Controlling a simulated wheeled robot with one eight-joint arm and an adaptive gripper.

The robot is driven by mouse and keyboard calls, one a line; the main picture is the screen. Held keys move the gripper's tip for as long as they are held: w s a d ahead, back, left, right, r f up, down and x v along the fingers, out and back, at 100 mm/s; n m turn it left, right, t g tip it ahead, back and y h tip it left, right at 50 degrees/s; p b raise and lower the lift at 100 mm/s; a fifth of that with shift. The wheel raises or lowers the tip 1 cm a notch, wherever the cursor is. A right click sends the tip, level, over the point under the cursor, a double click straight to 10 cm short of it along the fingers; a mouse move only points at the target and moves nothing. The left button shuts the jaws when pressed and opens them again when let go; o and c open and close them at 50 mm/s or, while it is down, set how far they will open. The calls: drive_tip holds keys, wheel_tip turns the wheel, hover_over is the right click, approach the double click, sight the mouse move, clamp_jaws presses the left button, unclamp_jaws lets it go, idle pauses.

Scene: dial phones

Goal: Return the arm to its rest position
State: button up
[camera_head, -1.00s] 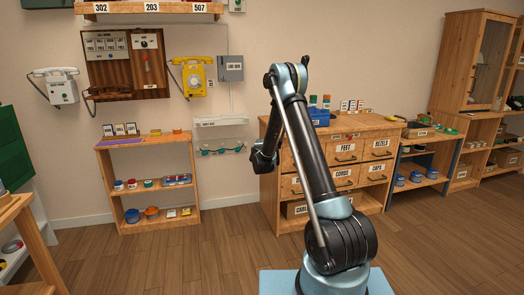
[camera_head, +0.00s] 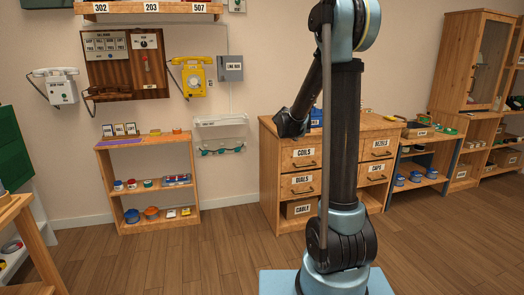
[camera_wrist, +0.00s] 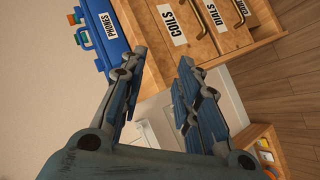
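My arm stands upright in the middle of the head view, in front of the drawer cabinet. My gripper (camera_head: 289,124) hangs at the end of the forearm, left of the upright link, in front of the cabinet's upper left. In the wrist view, my gripper (camera_wrist: 163,72) has its two fingers spread apart, with nothing between them. The blue box marked PHONES (camera_wrist: 108,32) lies beyond the left finger in that view.
The drawer cabinet (camera_head: 305,167) stands behind my arm. A low shelf (camera_head: 148,184) stands at left, below a yellow wall phone (camera_head: 193,76) and a white wall phone (camera_head: 60,86). A wall-mounted clear tray (camera_head: 221,147) is left of my gripper. The wooden floor (camera_head: 180,262) in front is open.

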drive_tip(key=s+d+f+m+g+y, duration=0.1)
drive_tip(key=s+d+m+g, duration=0.15)
drive_tip(key=s, duration=1.05)
drive_tip(key=s+d+m+g, duration=0.2)
drive_tip(key=s+d+m, duration=0.15)
drive_tip(key=s, duration=0.95)
drive_tip(key=s+a+f+m+g+y, duration=0.1)
drive_tip(key=s+f, duration=0.4)
drive_tip(key=s, duration=0.7)
drive_tip(key=s+a+f+m+g+y, duration=0.2)
drive_tip(key=s+f, duration=0.3)
drive_tip(key=s, duration=0.8)
drive_tip(key=shift+s+a+f+g, duration=0.25)
drive_tip(key=shift+a+g, duration=0.1)
drive_tip(key=shift+g, duration=0.4)
drive_tip(key=shift+w+f, duration=0.15)
drive_tip(key=shift+w, duration=0.3)
